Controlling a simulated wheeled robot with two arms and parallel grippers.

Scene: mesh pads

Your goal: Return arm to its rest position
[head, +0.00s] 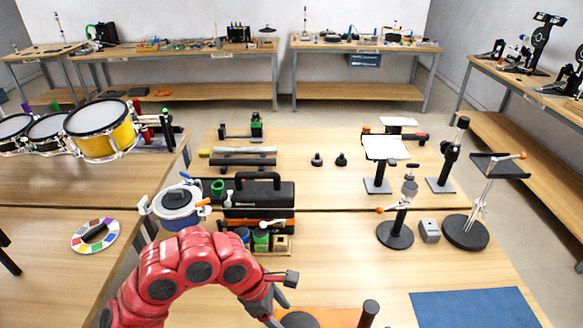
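My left arm (195,265), red and jointed, enters from the lower left and arches over the near table edge. Its dark grey gripper (277,309) points down at the bottom centre, beside a dark round piece (300,320) on an orange mat (340,317). I cannot tell whether its fingers are apart or touching, and I see nothing clearly held. My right arm and gripper are not in view.
A black toolbox (260,195) and a white-blue pot (178,204) stand beyond the arm. Stands with a white square plate (386,148) and a dark plate (500,166) are right. A blue mat (475,309) is bare. Drums (100,130) are left.

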